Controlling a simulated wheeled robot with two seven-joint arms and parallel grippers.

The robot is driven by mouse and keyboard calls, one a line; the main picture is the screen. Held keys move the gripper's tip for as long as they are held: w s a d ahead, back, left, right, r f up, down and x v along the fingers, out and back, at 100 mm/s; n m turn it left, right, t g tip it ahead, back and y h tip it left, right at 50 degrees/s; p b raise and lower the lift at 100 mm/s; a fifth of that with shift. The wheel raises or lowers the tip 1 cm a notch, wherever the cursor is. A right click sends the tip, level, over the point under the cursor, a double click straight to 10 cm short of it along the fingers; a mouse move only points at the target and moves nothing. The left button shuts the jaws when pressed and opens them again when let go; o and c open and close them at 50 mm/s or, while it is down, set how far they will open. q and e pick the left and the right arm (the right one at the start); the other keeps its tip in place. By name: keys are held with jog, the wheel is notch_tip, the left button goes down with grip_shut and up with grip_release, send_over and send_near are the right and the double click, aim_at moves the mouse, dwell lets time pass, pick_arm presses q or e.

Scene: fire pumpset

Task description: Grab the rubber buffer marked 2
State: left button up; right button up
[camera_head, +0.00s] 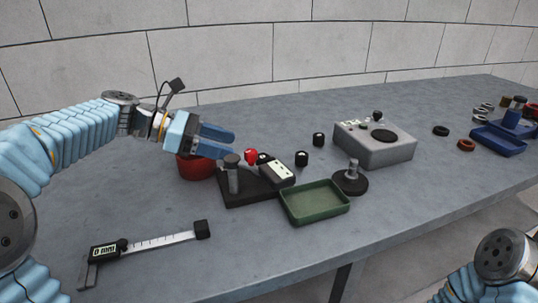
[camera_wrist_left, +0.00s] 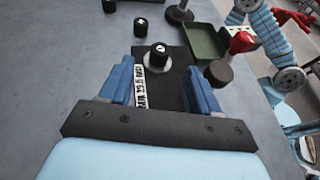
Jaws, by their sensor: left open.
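Three small black rubber buffers with white marks show. One buffer (camera_head: 318,139) and another (camera_head: 302,158) stand on the table; they also show at the top of the left wrist view (camera_wrist_left: 109,5) (camera_wrist_left: 141,26). The third buffer (camera_wrist_left: 158,52) stands on a pale round seat on the black tester (camera_head: 250,197). The marks are too small to tell which is 2. My left gripper (camera_head: 232,143) is open and empty above the tester; in the left wrist view its blue fingers (camera_wrist_left: 158,88) are apart, short of the third buffer.
The tester has a dark knob (camera_head: 232,160) and a red knob (camera_head: 250,155). A green tray (camera_head: 318,211), a black round stand (camera_head: 350,183) and a grey box (camera_head: 390,154) are to the right. A caliper (camera_head: 150,243) lies in front.

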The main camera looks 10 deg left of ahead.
aim_at(265, 156)
pick_arm(q)
jog(key=x, duration=1.1)
jog(key=shift+d+f, duration=0.1)
jog(key=shift+d, duration=0.15)
jog(key=c, duration=1.1)
